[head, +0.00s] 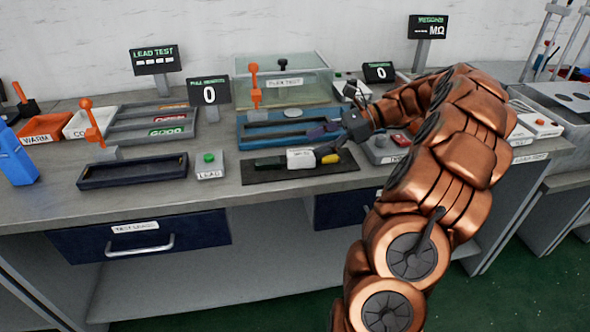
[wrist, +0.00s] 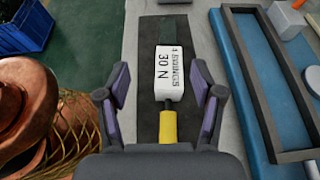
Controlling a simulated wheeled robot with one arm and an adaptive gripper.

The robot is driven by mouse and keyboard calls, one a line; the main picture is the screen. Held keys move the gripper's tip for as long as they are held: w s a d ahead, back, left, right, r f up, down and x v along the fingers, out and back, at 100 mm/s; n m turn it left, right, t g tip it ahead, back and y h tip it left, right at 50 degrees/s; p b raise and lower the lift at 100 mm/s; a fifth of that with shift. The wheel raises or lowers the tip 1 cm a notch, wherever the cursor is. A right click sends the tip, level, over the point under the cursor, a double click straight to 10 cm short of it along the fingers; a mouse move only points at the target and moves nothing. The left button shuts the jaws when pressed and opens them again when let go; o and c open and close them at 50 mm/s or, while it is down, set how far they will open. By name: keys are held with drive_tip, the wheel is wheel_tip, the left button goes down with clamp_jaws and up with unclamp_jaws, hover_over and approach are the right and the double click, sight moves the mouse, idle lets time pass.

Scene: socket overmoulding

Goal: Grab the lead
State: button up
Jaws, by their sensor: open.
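A dark mat (head: 300,174) lies at the table's front edge. On it is a piece with a white labelled block (head: 300,158), a yellow cylindrical end (head: 330,158) and a dark green end (head: 268,163). I cannot tell for certain whether this is the lead. In the wrist view the white block (wrist: 171,72) reads "30 N", and a thin dark neck joins it to the yellow end (wrist: 168,127). My gripper (head: 324,131) is open above the piece. In the wrist view its purple fingers (wrist: 160,80) stand apart on both sides of the block, with nothing held.
A blue fixture (head: 243,142) with a dark frame lies just behind the mat. A lead button box (head: 209,165) and a dark empty tray (head: 130,172) stand to the left. A grey box with a red button (head: 398,140) stands to the right. Display signs stand behind.

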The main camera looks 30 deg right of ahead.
sight(296, 152)
drive_tip(key=shift+d+f+m, duration=0.3)
drive_tip(key=shift+d+f, duration=0.15)
drive_tip(key=shift+d, duration=0.35)
drive_tip(key=shift+w+b+x, duration=0.15)
drive_tip(key=shift+b+x, duration=0.2)
drive_tip(key=shift+x, duration=1.55)
drive_tip(key=shift+w+b+x, duration=0.1)
drive_tip(key=shift+b+x, duration=0.2)
drive_tip(key=shift+x, duration=1.65)
drive_tip(key=shift+d+r, duration=0.1)
drive_tip(key=shift+r, duration=0.15)
clamp_jaws()
